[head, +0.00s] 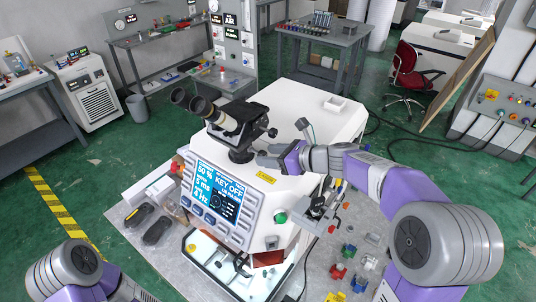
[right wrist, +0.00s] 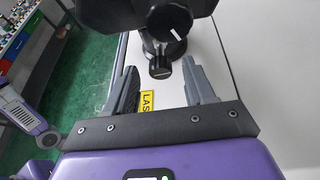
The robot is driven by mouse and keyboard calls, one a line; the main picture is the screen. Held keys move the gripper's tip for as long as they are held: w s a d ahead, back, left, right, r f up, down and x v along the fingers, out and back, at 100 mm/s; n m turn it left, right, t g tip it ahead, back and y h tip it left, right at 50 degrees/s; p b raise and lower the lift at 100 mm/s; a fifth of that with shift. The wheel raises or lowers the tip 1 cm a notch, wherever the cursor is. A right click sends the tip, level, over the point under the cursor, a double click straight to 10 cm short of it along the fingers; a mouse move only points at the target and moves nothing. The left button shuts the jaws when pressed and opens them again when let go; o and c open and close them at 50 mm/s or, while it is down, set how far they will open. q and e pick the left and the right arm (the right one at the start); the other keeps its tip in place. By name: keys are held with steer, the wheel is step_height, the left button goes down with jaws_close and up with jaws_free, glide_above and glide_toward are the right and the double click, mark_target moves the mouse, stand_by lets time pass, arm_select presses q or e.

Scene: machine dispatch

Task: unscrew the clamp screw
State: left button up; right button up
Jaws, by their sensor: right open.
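The black microscope (head: 238,122) stands on top of the white machine (head: 292,122). In the right wrist view, a small black knob (right wrist: 160,68) sticks out of the collar at its base, with a larger knob (right wrist: 170,22) bearing a white mark above it. The small knob appears to be the clamp screw. My right gripper (head: 264,158) is open beside the microscope's base. In the wrist view its fingertips (right wrist: 159,72) lie left and right of the small knob, with gaps on both sides. My left arm shows at the bottom left; its gripper is out of view.
A screen panel (head: 220,193) fills the machine's front, and a yellow laser label (head: 266,178) lies close to the right gripper. The grey table (head: 118,214) around the machine holds black tools and several small coloured parts. The machine's top right is mostly clear, with a small white box (head: 335,104).

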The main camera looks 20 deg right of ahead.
steer(key=shift+w+a+f, duration=0.25)
steer(key=shift+w+a, duration=0.05)
steer(key=shift+w, duration=0.1)
steer(key=shift+c, duration=0.2)
jaws_close()
steer(key=n+h+b, duration=0.1)
steer(key=b, duration=0.1)
steer(key=n+t+h+b, duration=0.1)
steer(key=n+b, duration=0.1)
steer(key=b, duration=0.1)
steer(key=n+t+b, duration=0.1)
steer(key=n+b, duration=0.1)
steer(key=b, duration=0.1)
steer(key=shift+s+a+f+h, duration=0.2)
steer(key=shift+s+h, duration=0.05)
steer(key=shift+h, duration=0.15)
steer(key=shift+r+n+t+h+b, duration=0.1)
steer(key=shift+n+t+h+b, duration=0.5)
steer(key=shift+n+b, duration=0.8)
steer(key=shift+a+m+b, duration=0.1)
steer(key=shift+m+b, duration=0.2)
steer(key=shift+b, duration=0.05)
